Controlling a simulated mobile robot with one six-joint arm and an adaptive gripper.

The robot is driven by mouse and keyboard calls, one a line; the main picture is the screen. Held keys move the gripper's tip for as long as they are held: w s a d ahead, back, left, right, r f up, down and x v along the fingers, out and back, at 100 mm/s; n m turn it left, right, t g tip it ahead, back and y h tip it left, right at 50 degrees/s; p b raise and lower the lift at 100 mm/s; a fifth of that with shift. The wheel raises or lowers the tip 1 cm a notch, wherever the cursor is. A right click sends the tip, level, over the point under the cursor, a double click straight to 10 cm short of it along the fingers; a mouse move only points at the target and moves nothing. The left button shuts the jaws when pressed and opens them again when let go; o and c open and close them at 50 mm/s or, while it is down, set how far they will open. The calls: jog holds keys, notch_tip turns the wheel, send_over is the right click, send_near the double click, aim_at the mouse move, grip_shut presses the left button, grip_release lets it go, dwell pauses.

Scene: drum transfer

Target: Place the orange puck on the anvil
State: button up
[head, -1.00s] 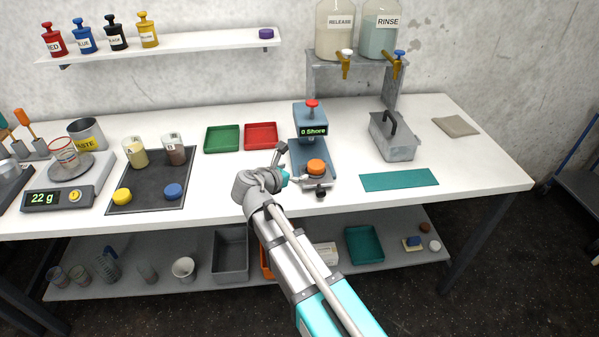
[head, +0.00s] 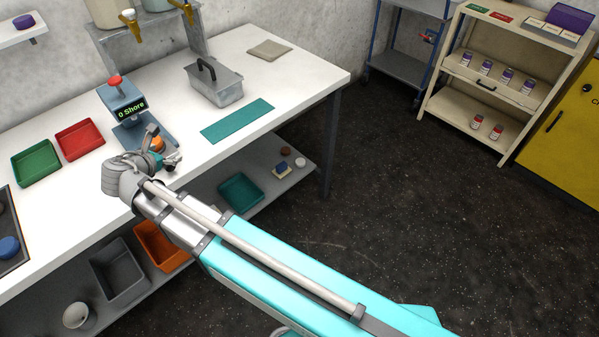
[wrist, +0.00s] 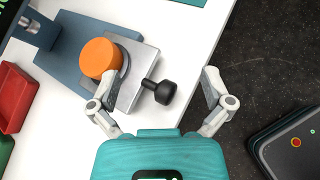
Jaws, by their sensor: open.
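The orange puck (wrist: 100,58) sits on the round grey anvil (wrist: 125,66) of the blue Shore tester. The anvil's rim shows to the right of the puck in the wrist view. In the head view the puck (head: 157,144) is partly hidden by my gripper (head: 163,147). In the wrist view my gripper (wrist: 160,80) is open and empty. Its left finger overlaps the puck's lower edge; I cannot tell whether they touch. The right finger is well apart from the puck. The tester (head: 122,100) reads "0 Shore".
A black knob (wrist: 164,92) sticks out of the tester's base between my fingers. Red (head: 80,139) and green (head: 36,163) trays lie left of the tester. A teal mat (head: 237,120) and a metal toolbox (head: 215,84) lie right.

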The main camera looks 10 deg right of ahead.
jog(key=w+d+f+m+g, duration=0.1)
jog(key=d+f+m+g, duration=0.2)
jog(key=d+m, duration=0.7)
jog(key=s+d+f+m+g+y, duration=0.1)
jog(key=s+d+f+m+g, duration=0.1)
jog(key=d+m, duration=0.4)
jog(key=s+d+f+m+g+y, duration=0.2)
jog(key=d+m, duration=0.4)
jog(key=d, duration=0.7)
jog(key=s+d+f+m+g+y, duration=0.1)
jog(key=s+d+m+g, duration=0.3)
jog(key=d, duration=0.6)
jog(key=s+f+m, duration=0.1)
jog(key=m, duration=0.1)
jog(key=shift+s+d+m, duration=0.15)
jog(key=shift+s+m, duration=0.1)
jog(key=shift+m, duration=0.05)
